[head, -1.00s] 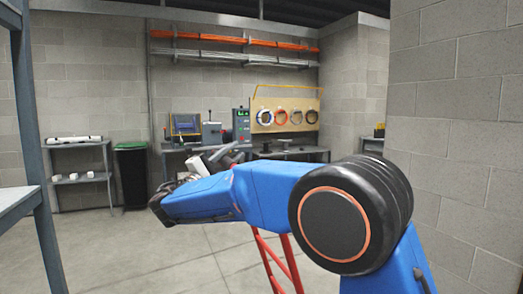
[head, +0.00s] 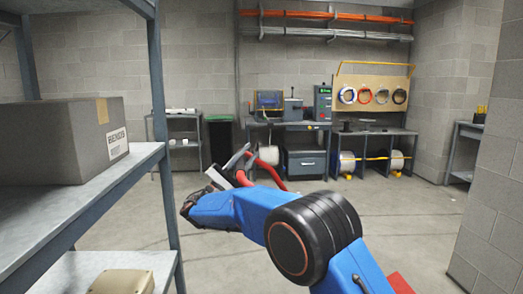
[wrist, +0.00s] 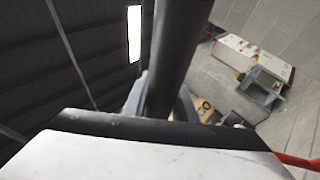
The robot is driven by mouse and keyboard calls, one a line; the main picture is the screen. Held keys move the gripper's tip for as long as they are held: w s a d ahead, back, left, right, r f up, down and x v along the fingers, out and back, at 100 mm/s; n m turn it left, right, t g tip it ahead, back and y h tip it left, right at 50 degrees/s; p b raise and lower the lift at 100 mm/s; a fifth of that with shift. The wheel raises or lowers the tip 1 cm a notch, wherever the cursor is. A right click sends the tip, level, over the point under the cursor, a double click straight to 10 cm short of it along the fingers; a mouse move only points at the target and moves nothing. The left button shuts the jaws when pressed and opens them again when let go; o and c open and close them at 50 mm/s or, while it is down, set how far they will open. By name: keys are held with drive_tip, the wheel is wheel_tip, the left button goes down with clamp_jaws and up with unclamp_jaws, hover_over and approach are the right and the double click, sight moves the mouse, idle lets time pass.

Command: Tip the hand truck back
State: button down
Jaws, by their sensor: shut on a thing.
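The hand truck's red tube frame (head: 268,174) shows in the head view just beyond my blue arm. Another red part (head: 399,283) shows at the bottom right, beside my arm; the middle is hidden behind the arm. My gripper (head: 228,166) is at the upper end of the red frame, shut on the hand truck's handle. In the wrist view the dark, round handle (wrist: 178,55) runs up from between the jaws (wrist: 160,105). A red tube (wrist: 298,161) shows at the right edge there. The truck's wheels and toe plate are hidden.
A steel shelf rack (head: 160,130) stands close on the left, with a cardboard box (head: 50,145) on it. A block wall (head: 490,200) is near on the right. A workbench (head: 300,124) and black bin (head: 220,140) stand at the back. Open floor lies between.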

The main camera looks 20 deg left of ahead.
drive_tip(key=shift+s+a+f, duration=0.3)
drive_tip(key=shift+a+f, duration=0.15)
drive_tip(key=shift+a, duration=0.3)
drive_tip(key=shift+a, duration=0.1)
drive_tip(key=c, duration=1.7)
unclamp_jaws()
drive_tip(key=shift+s, duration=0.1)
drive_tip(key=shift+o, duration=1.2)
drive_tip(key=shift+a, duration=0.2)
drive_tip(key=shift+d, duration=0.1)
drive_tip(key=v, duration=0.7)
drive_tip(key=shift+f, duration=0.25)
drive_tip(key=shift+s, duration=0.15)
